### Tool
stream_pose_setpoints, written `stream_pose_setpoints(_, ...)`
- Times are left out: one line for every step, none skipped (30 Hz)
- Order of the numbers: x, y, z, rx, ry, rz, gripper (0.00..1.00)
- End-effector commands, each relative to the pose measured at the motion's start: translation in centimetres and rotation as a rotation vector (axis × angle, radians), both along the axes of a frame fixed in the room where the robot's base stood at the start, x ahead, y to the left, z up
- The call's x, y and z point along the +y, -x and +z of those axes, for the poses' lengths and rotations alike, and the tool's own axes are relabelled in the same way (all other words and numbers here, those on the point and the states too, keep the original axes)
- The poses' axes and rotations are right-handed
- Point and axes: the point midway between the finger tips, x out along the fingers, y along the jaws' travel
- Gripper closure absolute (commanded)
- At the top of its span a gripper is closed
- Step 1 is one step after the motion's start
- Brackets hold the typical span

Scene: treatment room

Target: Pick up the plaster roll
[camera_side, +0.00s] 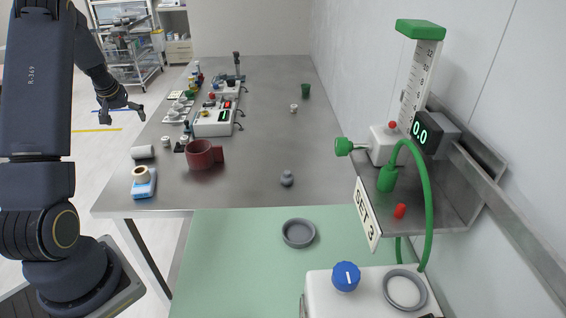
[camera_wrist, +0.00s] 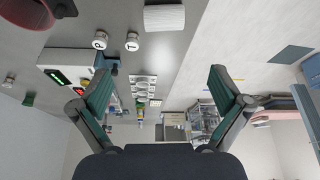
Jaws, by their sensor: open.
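In the side view a small roll with a tan core (camera_side: 140,173) sits on a blue and white box (camera_side: 144,187) at the table's near left corner. A pale roll (camera_side: 143,152) lies on its side just behind it; a white ribbed roll shows at the top of the wrist view (camera_wrist: 164,18). I cannot tell for certain which is the plaster roll. My gripper (camera_side: 123,115) is open and empty, off the table's left side and apart from both rolls. Its spread fingers show in the wrist view (camera_wrist: 162,80).
A dark red mug (camera_side: 204,155) stands right of the rolls. White devices (camera_side: 213,122), small weights and cups stand farther back. A grey knob-like weight (camera_side: 287,178) and a grey dish (camera_side: 298,233) are to the right. The table's middle (camera_side: 270,130) is mostly clear.

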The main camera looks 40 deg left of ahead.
Motion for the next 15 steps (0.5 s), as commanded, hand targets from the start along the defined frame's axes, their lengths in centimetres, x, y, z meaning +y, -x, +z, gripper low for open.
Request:
stream_pose_setpoints(0.4, 0.4, -0.5, 0.003, 0.003, 0.010, 0.00)
stream_pose_setpoints(0.5, 0.4, -0.8, 0.002, 0.004, 0.013, 0.00)
stream_pose_setpoints(0.7, 0.3, -1.3, 0.002, 0.005, 0.014, 0.00)
stream_pose_setpoints(0.8, 0.2, -1.9, 0.002, 0.006, 0.013, 0.00)
stream_pose_setpoints(1.0, 0.1, -2.5, 0.003, 0.005, 0.013, 0.00)
stream_pose_setpoints(1.3, -0.1, -3.4, 0.003, 0.006, 0.013, 0.00)
stream_pose_setpoints(1.5, -0.3, -4.0, 0.003, 0.006, 0.013, 0.00)
stream_pose_setpoints(1.7, -0.5, -4.7, 0.004, 0.006, 0.012, 0.00)
stream_pose_setpoints(2.0, -0.7, -5.7, 0.004, 0.006, 0.012, 0.00)
stream_pose_setpoints(2.2, -0.9, -6.3, 0.002, 0.006, 0.011, 0.00)
stream_pose_setpoints(2.4, -1.1, -6.9, 0.002, 0.006, 0.011, 0.00)
stream_pose_setpoints(2.7, -1.2, -7.8, 0.002, 0.006, 0.011, 0.00)
stream_pose_setpoints(2.9, -1.4, -8.3, 0.002, 0.005, 0.010, 0.00)
stream_pose_setpoints(3.1, -1.5, -8.8, 0.003, 0.004, 0.011, 0.00)
stream_pose_setpoints(3.3, -1.7, -9.4, 0.002, 0.003, 0.011, 0.00)
